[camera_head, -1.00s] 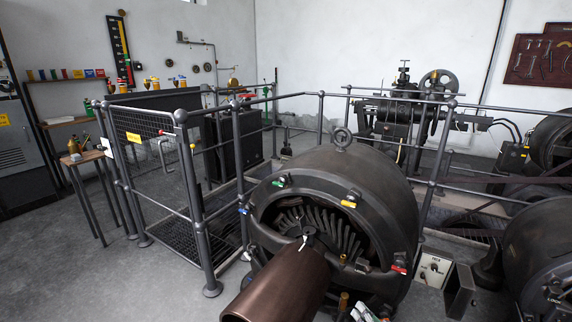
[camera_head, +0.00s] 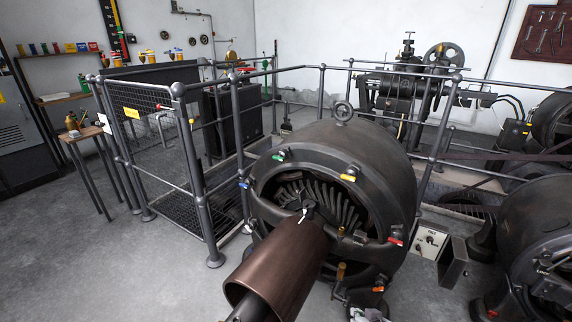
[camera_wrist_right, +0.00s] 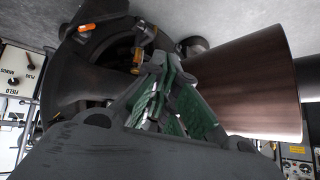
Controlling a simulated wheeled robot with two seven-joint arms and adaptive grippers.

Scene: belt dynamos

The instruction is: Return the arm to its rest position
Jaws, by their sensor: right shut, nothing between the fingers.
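My right gripper (camera_wrist_right: 160,72) fills the middle of the right wrist view, its green-padded fingers closed together with nothing held. It points toward the dark dynamo housing and is beside the brown commutator cylinder. In the head view only a small part of it seems to show at the bottom edge (camera_head: 368,314). The big dynamo (camera_head: 345,150) stands at centre with its brown cylinder (camera_head: 285,265) in front. Green, yellow, blue and red tags sit around its rim. An orange-handled part (camera_head: 341,271) is below the rim and also shows in the wrist view (camera_wrist_right: 137,57). My left gripper is out of view.
A railing with a mesh gate (camera_head: 150,145) stands left of the dynamo. A grey switch box (camera_head: 430,240) and a second machine (camera_head: 540,235) are at the right. A small wooden table (camera_head: 85,135) stands far left. The floor at lower left is clear.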

